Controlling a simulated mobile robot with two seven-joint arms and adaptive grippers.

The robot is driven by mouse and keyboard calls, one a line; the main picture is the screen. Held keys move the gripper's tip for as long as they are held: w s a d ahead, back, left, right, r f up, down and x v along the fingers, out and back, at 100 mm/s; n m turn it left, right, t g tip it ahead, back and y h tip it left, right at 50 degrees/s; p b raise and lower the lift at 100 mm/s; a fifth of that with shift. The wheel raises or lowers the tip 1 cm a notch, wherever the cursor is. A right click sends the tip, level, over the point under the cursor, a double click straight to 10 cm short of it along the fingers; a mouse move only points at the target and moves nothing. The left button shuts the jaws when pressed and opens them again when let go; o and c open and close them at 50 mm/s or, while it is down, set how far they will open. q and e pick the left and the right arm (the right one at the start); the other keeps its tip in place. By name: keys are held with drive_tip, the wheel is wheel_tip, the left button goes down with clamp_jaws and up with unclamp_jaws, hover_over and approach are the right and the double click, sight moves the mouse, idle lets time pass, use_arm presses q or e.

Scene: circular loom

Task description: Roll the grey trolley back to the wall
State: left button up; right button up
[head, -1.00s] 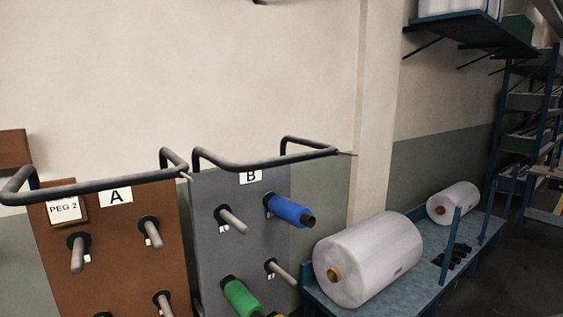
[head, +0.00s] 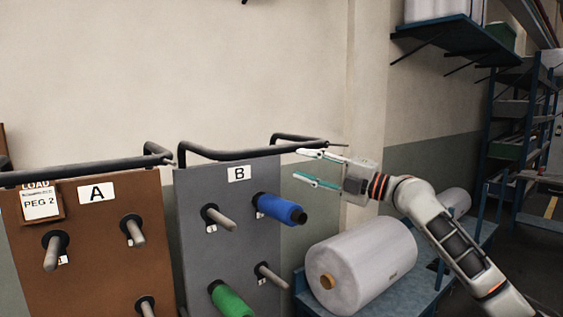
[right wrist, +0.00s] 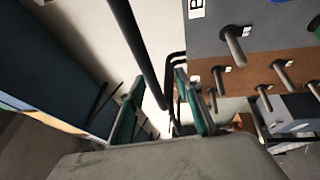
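The grey trolley (head: 231,205) is the upright grey panel marked B, with several pegs, a blue spool (head: 279,208) and a green spool (head: 231,301). Its dark tube handle (head: 230,153) runs along the top. My right gripper (head: 306,166) is at the right end of this handle, fingers apart and pointing left. In the right wrist view a dark bar (right wrist: 137,52) runs down towards the gap between the open fingers (right wrist: 160,108); nothing is clamped. My left gripper is out of view.
A brown trolley (head: 95,240) marked A, with a PEG 2 card (head: 41,205), stands close on the left. The pale wall (head: 180,70) is behind. A blue bench (head: 316,304) with a large white roll (head: 362,263) stands close on the right.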

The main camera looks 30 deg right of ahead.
sight(287, 151)
drive_tip(key=shift+n, duration=0.4)
drive_tip(key=w+a+r+p, duration=0.1)
drive_tip(key=w, duration=0.1)
drive_tip(key=w+a+r+p, duration=0.1)
drive_tip(key=w, duration=0.1)
drive_tip(key=w+a+r+p, duration=0.1)
drive_tip(key=shift+w+a+r, duration=0.15)
drive_tip(key=shift+w+r, duration=0.15)
drive_tip(key=shift+w, duration=0.25)
drive_tip(key=shift+a+f, duration=0.1)
clamp_jaws()
